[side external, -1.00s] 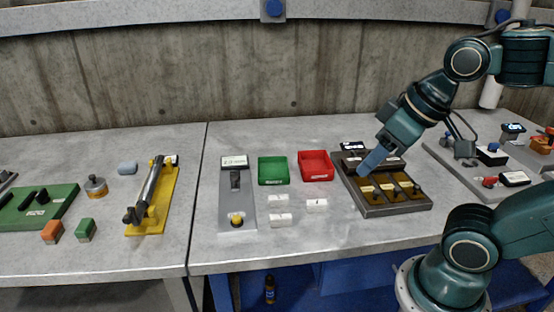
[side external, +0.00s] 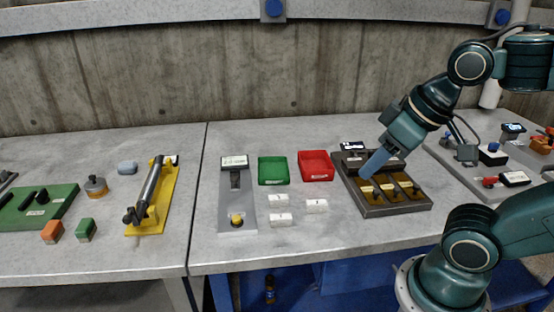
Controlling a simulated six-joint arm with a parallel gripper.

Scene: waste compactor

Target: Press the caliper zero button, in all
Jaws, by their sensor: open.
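A grey plate (side external: 223,208) lies on the bench left of centre, with a small display (side external: 234,162) at its far end, a dark sliding part and a round yellow button (side external: 237,220) near its front. It looks like the caliper station, but I cannot read its labels. My gripper (side external: 368,172) is open, well to the right of that plate, pointing down and left over the dark compartment tray (side external: 375,211). Its blue fingers overlap in this view and hide part of the tray. I cannot tell whether they touch it.
Green (side external: 273,183) and red (side external: 316,178) bins and white labelled blocks (side external: 316,206) stand between the plate and the dark tray. A yellow fixture (side external: 160,212) stands left of the plate. A small black display (side external: 352,146) sits behind the tray.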

